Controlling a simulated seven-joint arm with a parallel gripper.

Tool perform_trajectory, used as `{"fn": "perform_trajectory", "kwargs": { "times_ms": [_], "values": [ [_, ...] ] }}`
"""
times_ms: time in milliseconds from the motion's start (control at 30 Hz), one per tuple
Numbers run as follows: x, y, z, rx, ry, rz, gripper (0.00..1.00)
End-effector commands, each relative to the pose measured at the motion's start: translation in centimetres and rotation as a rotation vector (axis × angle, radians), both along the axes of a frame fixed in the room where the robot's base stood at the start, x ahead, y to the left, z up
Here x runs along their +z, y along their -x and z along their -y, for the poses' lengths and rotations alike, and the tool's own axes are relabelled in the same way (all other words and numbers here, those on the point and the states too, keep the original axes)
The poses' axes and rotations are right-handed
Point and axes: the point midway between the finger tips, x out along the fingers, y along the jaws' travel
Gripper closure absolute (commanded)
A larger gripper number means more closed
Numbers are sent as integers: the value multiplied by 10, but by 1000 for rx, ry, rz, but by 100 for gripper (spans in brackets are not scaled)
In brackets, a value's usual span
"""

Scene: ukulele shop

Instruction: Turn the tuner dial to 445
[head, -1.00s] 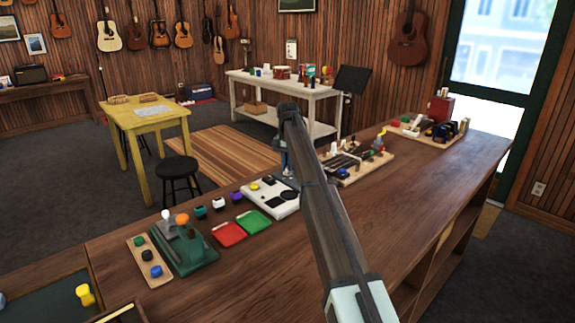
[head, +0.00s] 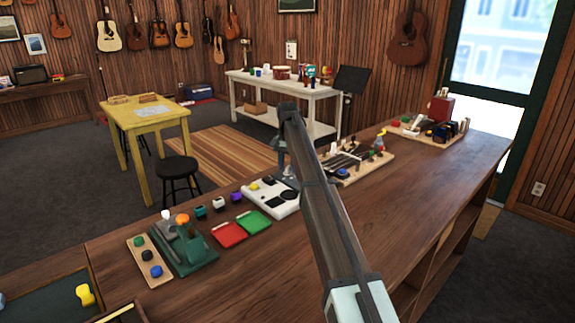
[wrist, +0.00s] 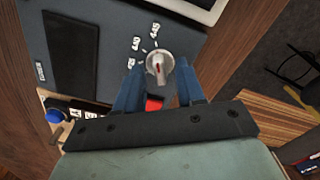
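The tuner dial (wrist: 158,65) is a round silver-grey knob with a red pointer mark, on a dark blue-grey panel (wrist: 100,45) in the wrist view. Small white number labels (wrist: 136,43) sit around its upper left; I cannot read them surely. My gripper (wrist: 158,72) has two blue fingers, apart, one on each side of the dial. The dial lies between the fingertips, and I see gaps, so the fingers do not look closed on it. In the head view my arm hides the dial and most of the gripper.
A red object (wrist: 154,103) shows between the fingers. A white device (head: 272,204) with black round parts, red (head: 229,234) and green (head: 254,222) trays and a green stand (head: 185,250) share the wooden counter (head: 400,225). The counter's right front is clear.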

Motion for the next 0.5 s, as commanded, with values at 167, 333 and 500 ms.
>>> {"fn": "perform_trajectory", "kwargs": {
  "times_ms": [167, 333, 500],
  "values": [
    [3, 0, 0, 0, 0, 0, 62],
    [21, -1, 0, 0, 0, 2, 62],
    [53, -2, 0, 0, 0, 2, 62]
  ]
}}
